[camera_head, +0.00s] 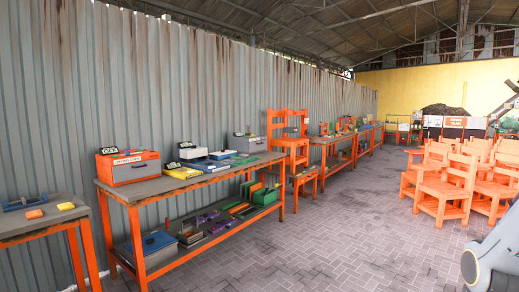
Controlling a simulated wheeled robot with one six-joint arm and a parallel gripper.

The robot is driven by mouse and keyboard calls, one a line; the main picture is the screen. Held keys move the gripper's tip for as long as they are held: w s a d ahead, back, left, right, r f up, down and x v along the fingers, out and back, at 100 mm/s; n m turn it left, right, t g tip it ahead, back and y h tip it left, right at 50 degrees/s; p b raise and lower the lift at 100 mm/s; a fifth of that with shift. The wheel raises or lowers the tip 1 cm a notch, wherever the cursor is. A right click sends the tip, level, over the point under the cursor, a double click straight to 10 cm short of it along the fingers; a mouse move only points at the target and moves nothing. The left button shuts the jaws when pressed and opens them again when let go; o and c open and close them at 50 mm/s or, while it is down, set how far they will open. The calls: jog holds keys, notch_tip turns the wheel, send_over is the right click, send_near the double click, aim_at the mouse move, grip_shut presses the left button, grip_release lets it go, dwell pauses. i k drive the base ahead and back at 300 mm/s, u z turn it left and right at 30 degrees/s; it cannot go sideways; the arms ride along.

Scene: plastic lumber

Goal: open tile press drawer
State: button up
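Smaller grey machines, one with a yellow base (183,173), stand farther along the same bench. I cannot tell for certain which of these is the tile press. My gripper is not in view; only a grey rounded part, likely of my arm, shows at the lower right edge.
A lower shelf under the bench holds a blue item (153,243), purple pieces and a green crate (266,195). Another table (35,225) stands at the left edge. Orange chairs (446,188) fill the right. The paved floor (330,245) between is clear.

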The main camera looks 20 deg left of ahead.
aim_at(254, 147)
jog(key=u, duration=0.15)
jog(key=i, duration=0.8)
jog(key=u, duration=0.5)
jog(key=i, duration=2.25)
jog(key=u, duration=0.35)
jog(key=i, duration=2.4)
jog(key=z, duration=0.2)
